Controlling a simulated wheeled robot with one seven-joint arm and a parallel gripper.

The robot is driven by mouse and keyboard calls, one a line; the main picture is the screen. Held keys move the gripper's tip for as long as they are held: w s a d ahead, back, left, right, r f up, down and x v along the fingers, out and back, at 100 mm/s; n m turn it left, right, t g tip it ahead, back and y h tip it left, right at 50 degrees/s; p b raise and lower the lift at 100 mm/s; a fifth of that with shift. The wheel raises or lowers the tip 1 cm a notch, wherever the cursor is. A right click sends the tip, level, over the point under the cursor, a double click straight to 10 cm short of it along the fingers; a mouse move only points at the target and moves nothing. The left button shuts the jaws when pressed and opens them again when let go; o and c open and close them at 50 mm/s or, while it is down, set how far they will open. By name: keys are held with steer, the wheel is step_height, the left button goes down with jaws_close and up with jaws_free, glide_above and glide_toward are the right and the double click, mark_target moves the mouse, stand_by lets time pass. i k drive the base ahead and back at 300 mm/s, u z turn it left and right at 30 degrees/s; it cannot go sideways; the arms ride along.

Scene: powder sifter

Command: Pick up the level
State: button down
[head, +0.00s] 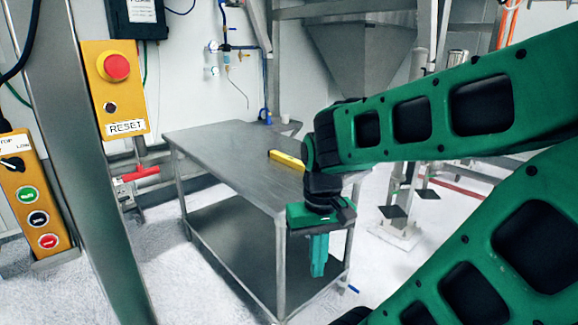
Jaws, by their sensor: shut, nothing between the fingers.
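The level (287,159) is a yellow bar lying on the top of the grey metal table (215,150), near the table's right side. Its right end is partly hidden behind my green arm. My gripper (318,272) points down in front of the table's near right corner, below the tabletop's height in the picture. Its green fingers are together and empty. It is apart from the level, which lies up and to the left of it in the picture.
The table has a lower shelf (235,240). A metal post and yellow button boxes (115,88) stand at the left. A blue object (265,116) is at the table's far edge. A hopper (365,55) hangs behind. Most of the tabletop is clear.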

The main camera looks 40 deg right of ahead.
mark_target(296, 164)
steer(key=k, duration=0.5)
steer(key=z, duration=0.65)
steer(key=i, duration=0.95)
steer(key=z, duration=1.15)
steer(key=i, duration=0.95)
steer(key=z, duration=0.35)
